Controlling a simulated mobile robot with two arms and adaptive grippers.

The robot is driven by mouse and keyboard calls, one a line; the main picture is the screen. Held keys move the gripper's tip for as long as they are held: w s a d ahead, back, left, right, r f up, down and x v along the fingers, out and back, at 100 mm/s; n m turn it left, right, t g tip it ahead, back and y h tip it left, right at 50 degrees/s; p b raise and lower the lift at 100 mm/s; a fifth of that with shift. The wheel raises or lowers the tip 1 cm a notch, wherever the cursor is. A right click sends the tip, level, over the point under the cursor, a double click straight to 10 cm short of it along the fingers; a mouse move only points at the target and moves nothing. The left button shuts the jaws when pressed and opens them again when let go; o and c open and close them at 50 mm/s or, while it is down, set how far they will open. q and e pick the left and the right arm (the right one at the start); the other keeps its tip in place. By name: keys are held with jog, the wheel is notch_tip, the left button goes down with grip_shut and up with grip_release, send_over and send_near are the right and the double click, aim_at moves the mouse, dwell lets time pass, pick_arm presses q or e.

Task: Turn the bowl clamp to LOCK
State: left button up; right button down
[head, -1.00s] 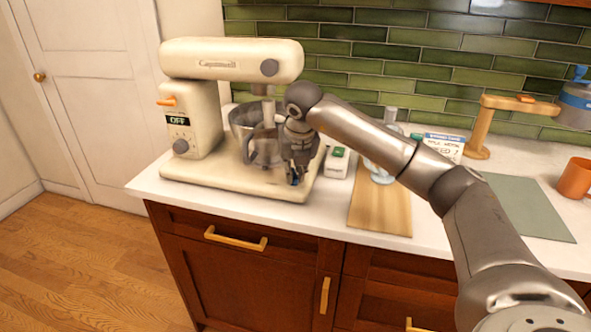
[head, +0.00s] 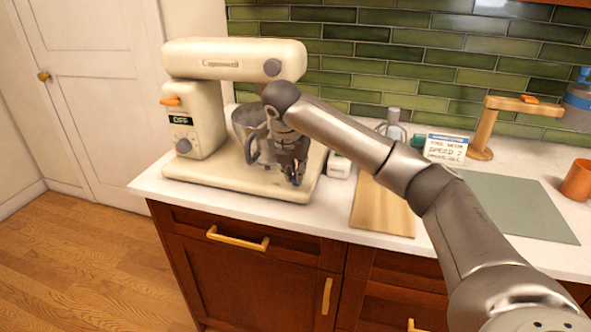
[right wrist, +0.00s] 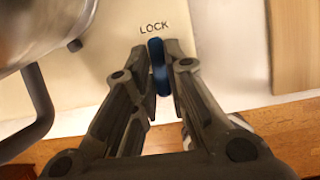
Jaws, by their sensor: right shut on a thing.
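The stand mixer (head: 235,60) stands on the counter with its steel bowl (head: 243,122) on the cream base (head: 235,180). The blue bowl clamp lever (right wrist: 158,66) is at the base's front right. In the right wrist view its far end lies just below the printed word LOCK (right wrist: 154,27). My right gripper (right wrist: 160,80) is shut on the lever, one finger on each side. In the head view my right gripper (head: 296,178) hides most of the lever. The bowl (right wrist: 35,30) and its handle (right wrist: 38,105) lie left of the gripper. My left gripper is not in view.
A wooden board (head: 383,208) and a grey-green mat (head: 515,207) lie to the right. A sign card reading SPEED 7 (head: 446,149) and a wooden stand (head: 482,135) are behind. An orange mug (head: 578,180) is at far right. The mixer display (head: 180,120) reads OFF.

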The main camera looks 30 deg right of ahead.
jog(key=shift+r, duration=0.1)
jog(key=c, duration=1.5)
grip_release()
jog(key=shift+o, duration=0.2)
jog(key=v, duration=1.2)
